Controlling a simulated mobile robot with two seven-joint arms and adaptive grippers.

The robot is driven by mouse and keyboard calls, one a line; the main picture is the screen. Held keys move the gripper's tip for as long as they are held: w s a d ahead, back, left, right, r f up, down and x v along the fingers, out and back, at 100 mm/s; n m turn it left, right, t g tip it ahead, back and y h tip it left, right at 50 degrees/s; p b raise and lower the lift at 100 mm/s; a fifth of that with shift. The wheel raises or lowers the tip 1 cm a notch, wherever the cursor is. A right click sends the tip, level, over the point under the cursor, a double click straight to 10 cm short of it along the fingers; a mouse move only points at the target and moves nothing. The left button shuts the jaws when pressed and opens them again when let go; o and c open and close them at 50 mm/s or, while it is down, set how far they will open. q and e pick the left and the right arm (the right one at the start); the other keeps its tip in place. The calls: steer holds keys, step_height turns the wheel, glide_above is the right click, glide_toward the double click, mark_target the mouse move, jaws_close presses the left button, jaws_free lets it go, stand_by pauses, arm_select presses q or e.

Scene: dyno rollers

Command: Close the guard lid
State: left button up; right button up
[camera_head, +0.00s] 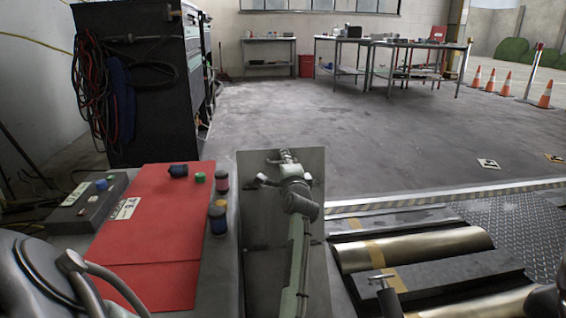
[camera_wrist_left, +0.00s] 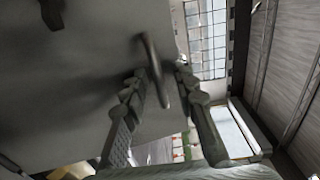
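A grey plate (camera_head: 255,222) stands in the middle of the head view; I take it as the guard lid. A grey-green jointed mechanism (camera_head: 300,198) overlaps it; I cannot tell if this belongs to my arm. In the left wrist view a broad grey panel (camera_wrist_left: 75,85) fills the left half and has a loop handle (camera_wrist_left: 153,58). My left gripper (camera_wrist_left: 162,72) has its fingers apart, one on each side of the handle; contact is unclear.
A red panel (camera_head: 160,220) with small cans lies left of the plate, next to a dark button box (camera_head: 88,205). Brass rollers (camera_head: 440,246) and a dark slab (camera_head: 455,270) are at right. A black cabinet (camera_head: 140,80) stands back left.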

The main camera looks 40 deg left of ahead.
arm_select(q)
jaws_close()
stand_by(0.5)
